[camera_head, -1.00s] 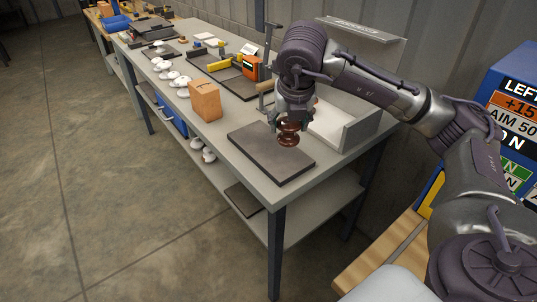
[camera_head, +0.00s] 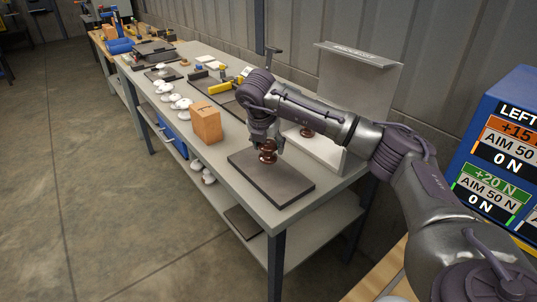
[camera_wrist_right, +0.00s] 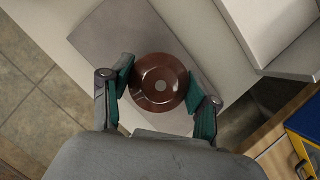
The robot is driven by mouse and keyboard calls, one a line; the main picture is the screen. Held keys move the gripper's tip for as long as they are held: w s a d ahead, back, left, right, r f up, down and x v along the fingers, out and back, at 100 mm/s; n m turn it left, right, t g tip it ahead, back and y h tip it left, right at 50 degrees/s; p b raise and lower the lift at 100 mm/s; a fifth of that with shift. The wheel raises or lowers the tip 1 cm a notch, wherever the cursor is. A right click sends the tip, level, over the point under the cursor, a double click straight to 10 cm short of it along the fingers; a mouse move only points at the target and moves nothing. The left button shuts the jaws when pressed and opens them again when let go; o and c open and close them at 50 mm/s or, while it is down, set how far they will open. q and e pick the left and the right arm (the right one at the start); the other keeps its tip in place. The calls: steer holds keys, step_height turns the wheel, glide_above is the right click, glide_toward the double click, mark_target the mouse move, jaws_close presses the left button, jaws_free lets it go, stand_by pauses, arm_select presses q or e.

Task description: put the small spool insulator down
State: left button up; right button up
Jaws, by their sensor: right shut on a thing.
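The small spool insulator (camera_head: 267,152) is brown and glossy. My right gripper (camera_head: 265,140) is shut on it from above and holds it upright over the dark grey mat (camera_head: 290,187) on the workbench. In the right wrist view the spool's round top (camera_wrist_right: 160,84) shows between the two green-padded fingers of the right gripper (camera_wrist_right: 163,92). The mat (camera_wrist_right: 110,35) lies beneath it. I cannot tell whether the spool's base touches the mat. My left gripper is not in view.
Another brown insulator (camera_head: 306,132) stands in the pale open-sided box (camera_head: 350,85) behind my arm. An orange-brown block (camera_head: 206,122) stands left of the mat. White insulators (camera_head: 180,102) line the bench's front edge. A display (camera_head: 500,150) stands at right. The mat's near part is bare.

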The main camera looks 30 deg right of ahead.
mark_target(269, 155)
steer(key=shift+f+p, duration=0.35)
steer(key=shift+f, duration=1.6)
steer(key=o, duration=1.3)
steer(key=shift+o, duration=0.2)
steer(key=shift+r, duration=0.1)
steer(key=b+v, duration=0.1)
steer(key=v, duration=1.1)
